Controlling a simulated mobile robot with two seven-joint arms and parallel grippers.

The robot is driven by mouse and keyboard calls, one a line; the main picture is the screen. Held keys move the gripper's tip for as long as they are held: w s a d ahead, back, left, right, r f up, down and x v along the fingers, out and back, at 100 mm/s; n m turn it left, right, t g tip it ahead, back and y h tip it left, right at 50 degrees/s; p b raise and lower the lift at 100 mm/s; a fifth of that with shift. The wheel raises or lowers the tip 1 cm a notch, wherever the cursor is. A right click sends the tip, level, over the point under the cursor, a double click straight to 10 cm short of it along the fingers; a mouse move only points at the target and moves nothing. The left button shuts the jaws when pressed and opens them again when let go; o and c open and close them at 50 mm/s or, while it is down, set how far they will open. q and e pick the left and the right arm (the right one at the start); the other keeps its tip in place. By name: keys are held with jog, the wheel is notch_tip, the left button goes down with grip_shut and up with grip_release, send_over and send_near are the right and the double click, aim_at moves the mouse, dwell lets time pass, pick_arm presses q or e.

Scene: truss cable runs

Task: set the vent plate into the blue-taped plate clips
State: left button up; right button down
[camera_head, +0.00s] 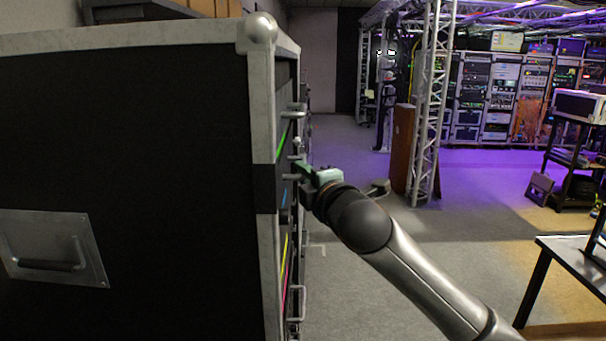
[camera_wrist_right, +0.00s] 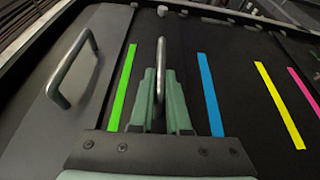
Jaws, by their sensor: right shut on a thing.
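My right gripper (camera_head: 303,172) is at the front face of the black rack case (camera_head: 262,187) in the head view. In the right wrist view its green fingers (camera_wrist_right: 164,98) are shut on an upright metal handle (camera_wrist_right: 161,55). The handle stands on a dark face that I take for the vent plate; its edges and vents cannot be made out. A blue tape strip (camera_wrist_right: 210,93) lies just right of the fingers and a green strip (camera_wrist_right: 122,88) just left. The clips cannot be made out, nor whether the plate sits in them. My left gripper is not in view.
Yellow tape (camera_wrist_right: 279,105) and pink tape (camera_wrist_right: 303,92) lie further right on the same face. Another panel with a metal handle (camera_wrist_right: 72,68) is at the left. In the head view, a truss tower (camera_head: 432,105) and a table (camera_head: 575,250) stand right of open floor.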

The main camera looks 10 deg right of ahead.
jog(key=shift+d, duration=0.2)
dwell(0.6)
jog(key=shift+a+f, duration=0.25)
jog(key=shift+f, duration=0.25)
jog(key=shift+a+f, duration=0.2)
jog(key=shift+f, duration=0.25)
dwell(1.8)
jog(key=c, duration=1)
grip_release()
jog(key=shift+a, duration=0.15)
jog(key=shift+o, duration=1)
jog(key=shift+d, duration=0.2)
jog(key=s+d+b, duration=0.2)
jog(key=s, duration=1)
jog(key=s+d, duration=0.2)
jog(key=d, duration=0.4)
jog(key=shift+s+d+b, duration=0.15)
jog(key=shift+s+b, duration=0.05)
jog(key=shift+b, duration=0.1)
